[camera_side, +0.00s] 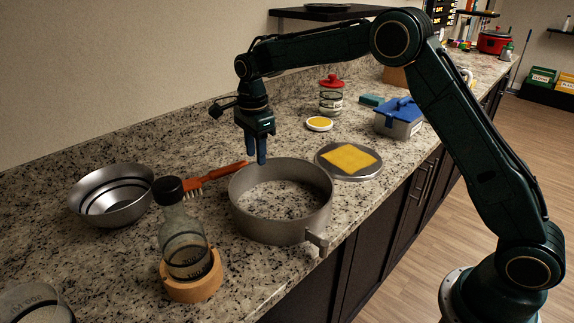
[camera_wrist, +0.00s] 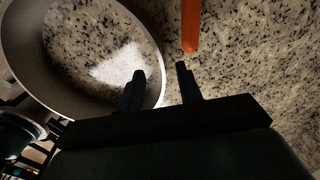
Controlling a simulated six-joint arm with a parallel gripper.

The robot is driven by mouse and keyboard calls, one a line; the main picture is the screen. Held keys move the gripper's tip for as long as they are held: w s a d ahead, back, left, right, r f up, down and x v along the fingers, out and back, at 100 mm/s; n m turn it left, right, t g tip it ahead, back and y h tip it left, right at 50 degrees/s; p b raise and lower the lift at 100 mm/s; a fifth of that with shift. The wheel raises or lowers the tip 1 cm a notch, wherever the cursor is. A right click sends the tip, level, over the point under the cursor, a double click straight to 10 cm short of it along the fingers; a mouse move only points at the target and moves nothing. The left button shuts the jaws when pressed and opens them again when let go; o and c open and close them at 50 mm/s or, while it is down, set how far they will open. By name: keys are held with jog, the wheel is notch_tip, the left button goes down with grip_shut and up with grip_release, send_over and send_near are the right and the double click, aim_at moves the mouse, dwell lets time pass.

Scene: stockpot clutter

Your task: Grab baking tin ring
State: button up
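The baking tin ring (camera_side: 282,220) is a grey, bottomless metal ring with a small clasp on its front right side. It lies on the granite counter in the middle of the side view, and the counter shows through it. It also shows at the upper left of the wrist view (camera_wrist: 30,82). My gripper (camera_side: 257,162) points down near the far rim of the ring.
An orange-handled brush (camera_side: 215,174) lies just left of the ring. A metal bowl (camera_side: 112,196), a bottle on a wooden stand (camera_side: 190,286), a plate with a yellow cloth (camera_side: 349,160), a blue-lidded box (camera_side: 398,118) and a red-lidded jar (camera_side: 331,96) stand around.

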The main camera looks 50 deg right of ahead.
jog(key=shift+f, duration=0.25)
jog(key=shift+f, duration=0.1)
jog(key=shift+a+f, duration=0.15)
jog(key=shift+f, duration=2.35)
jog(key=shift+c, duration=0.3)
grip_shut()
